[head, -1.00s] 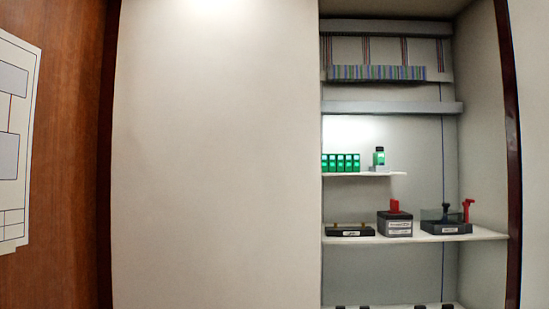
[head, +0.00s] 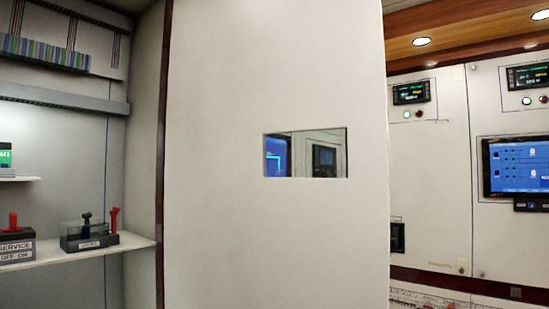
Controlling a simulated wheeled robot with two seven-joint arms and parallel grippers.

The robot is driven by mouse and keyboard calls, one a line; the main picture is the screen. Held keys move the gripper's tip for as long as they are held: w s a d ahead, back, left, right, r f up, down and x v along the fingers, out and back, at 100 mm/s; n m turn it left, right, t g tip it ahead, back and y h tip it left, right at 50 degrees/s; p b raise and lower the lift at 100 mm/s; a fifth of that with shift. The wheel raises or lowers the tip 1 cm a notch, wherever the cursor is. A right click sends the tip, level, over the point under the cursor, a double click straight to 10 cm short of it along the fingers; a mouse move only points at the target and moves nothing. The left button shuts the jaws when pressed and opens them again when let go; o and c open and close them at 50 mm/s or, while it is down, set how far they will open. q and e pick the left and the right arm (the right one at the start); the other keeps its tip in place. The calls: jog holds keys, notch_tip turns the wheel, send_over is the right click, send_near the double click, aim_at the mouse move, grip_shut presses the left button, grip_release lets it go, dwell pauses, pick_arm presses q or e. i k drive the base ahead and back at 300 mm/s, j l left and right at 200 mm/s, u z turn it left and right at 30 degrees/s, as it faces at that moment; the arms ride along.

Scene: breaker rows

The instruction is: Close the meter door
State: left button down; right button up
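A large pale door panel (head: 230,230) stands in the middle of the head view, with a small rectangular window (head: 306,153) in it. Blue screens and pale panels show in the window; I cannot tell whether they are seen through it or reflected. Whether this panel is the meter door cannot be told from here. No handle shows on it. Neither of my grippers is in view.
An open cabinet at the left has shelves with a red-handled switch box (head: 14,243) and a dark tray with levers (head: 90,238). At the right, a wall carries small meters (head: 411,93) and a blue screen (head: 518,166).

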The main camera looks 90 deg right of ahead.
aim_at(241, 72)
jog(key=k+l+z, duration=0.1)
jog(key=l, duration=0.35)
jog(key=k+l+z, duration=0.1)
jog(key=k+l, duration=0.15)
jog(key=l, duration=0.2)
jog(key=k+l+z, duration=0.1)
jog(key=l, duration=0.35)
jog(key=k+l+z, duration=0.15)
jog(key=l, duration=0.3)
jog(key=k+l+z, duration=0.1)
jog(key=l, duration=0.35)
jog(key=k+l+z, duration=0.1)
jog(key=l, duration=0.4)
